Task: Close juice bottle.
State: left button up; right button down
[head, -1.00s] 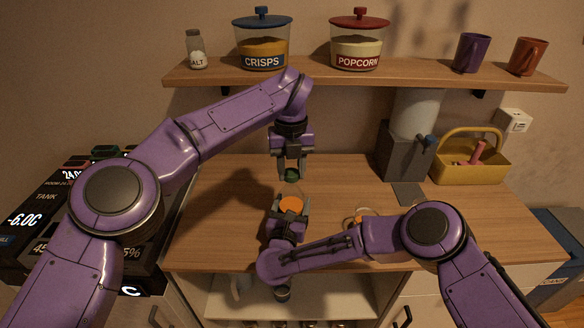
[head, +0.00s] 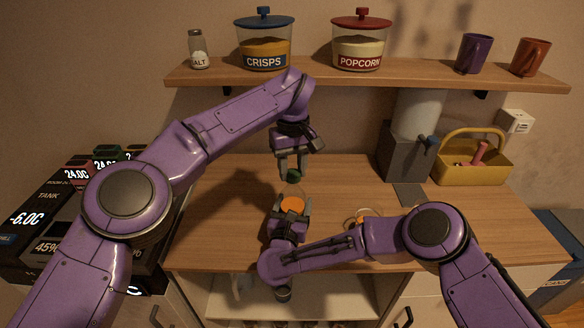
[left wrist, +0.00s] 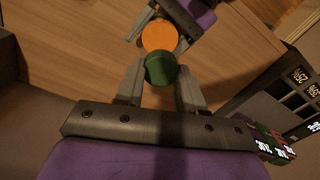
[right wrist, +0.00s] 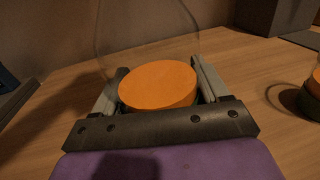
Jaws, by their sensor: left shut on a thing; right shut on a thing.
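The juice bottle (head: 292,205) is clear with orange juice inside, and it stands on the counter. My right gripper (head: 289,214) is shut on its lower body. In the right wrist view the orange juice (right wrist: 158,84) sits between the fingers, with clear glass rising above it. The green cap (head: 294,175) is in my left gripper (head: 293,168), which is shut on it and points down. The cap also shows between the fingers in the left wrist view (left wrist: 161,69), beside the juice in that picture. In the head view the cap is above the juice; whether it touches the bottle's neck I cannot tell.
Another orange item (head: 363,216) is partly hidden behind my right arm. A shelf (head: 350,74) with jars and mugs runs above. The counter's left part is clear.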

pick_arm(q)
jog(key=shift+m, duration=0.6)
jog(key=o, duration=1)
jog(key=shift+r, duration=0.1)
jog(key=shift+r, duration=2.15)
jog(key=shift+s, duration=0.1)
jog(key=shift+c, duration=0.2)
